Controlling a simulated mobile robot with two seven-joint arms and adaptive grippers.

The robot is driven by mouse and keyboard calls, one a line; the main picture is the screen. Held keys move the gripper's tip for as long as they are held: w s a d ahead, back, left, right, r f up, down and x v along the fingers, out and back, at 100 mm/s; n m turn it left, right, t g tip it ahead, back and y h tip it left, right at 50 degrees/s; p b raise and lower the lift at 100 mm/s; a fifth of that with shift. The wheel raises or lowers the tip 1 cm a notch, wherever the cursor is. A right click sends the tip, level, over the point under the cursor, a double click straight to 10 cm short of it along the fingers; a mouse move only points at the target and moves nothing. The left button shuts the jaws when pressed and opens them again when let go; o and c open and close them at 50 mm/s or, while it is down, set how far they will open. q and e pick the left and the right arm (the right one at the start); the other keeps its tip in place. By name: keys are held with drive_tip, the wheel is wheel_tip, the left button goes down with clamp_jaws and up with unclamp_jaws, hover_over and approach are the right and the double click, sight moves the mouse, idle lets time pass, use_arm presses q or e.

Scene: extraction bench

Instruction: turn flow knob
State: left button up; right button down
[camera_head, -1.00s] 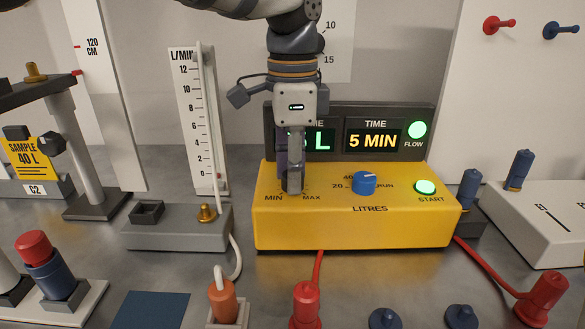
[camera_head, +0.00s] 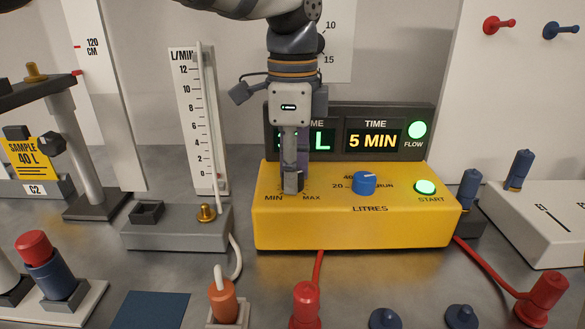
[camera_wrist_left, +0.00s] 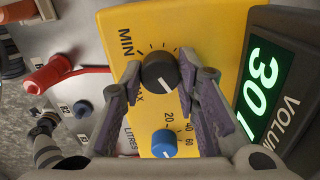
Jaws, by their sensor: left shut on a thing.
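The flow knob (camera_wrist_left: 160,72) is a black dial with a white pointer line, between the MIN and MAX marks on the yellow control box (camera_head: 285,228). My left gripper (camera_head: 292,184) points straight down over it, its two fingers shut on the knob from opposite sides. In the head view the fingers mostly hide the knob. My right gripper is in neither view.
A blue LITRES knob (camera_head: 364,183) sits right beside the held knob. A lit green START button (camera_head: 426,187) is farther right. The dark display panel (camera_head: 420,108) stands behind, reading 5 MIN. A flow gauge (camera_head: 186,120) stands to the left.

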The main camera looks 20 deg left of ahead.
use_arm(q)
drive_tip(key=o, duration=1.2)
drive_tip(key=shift+r, duration=0.1)
wheel_tip(320, 180, up, 12)
drive_tip(key=shift+f, duration=0.1)
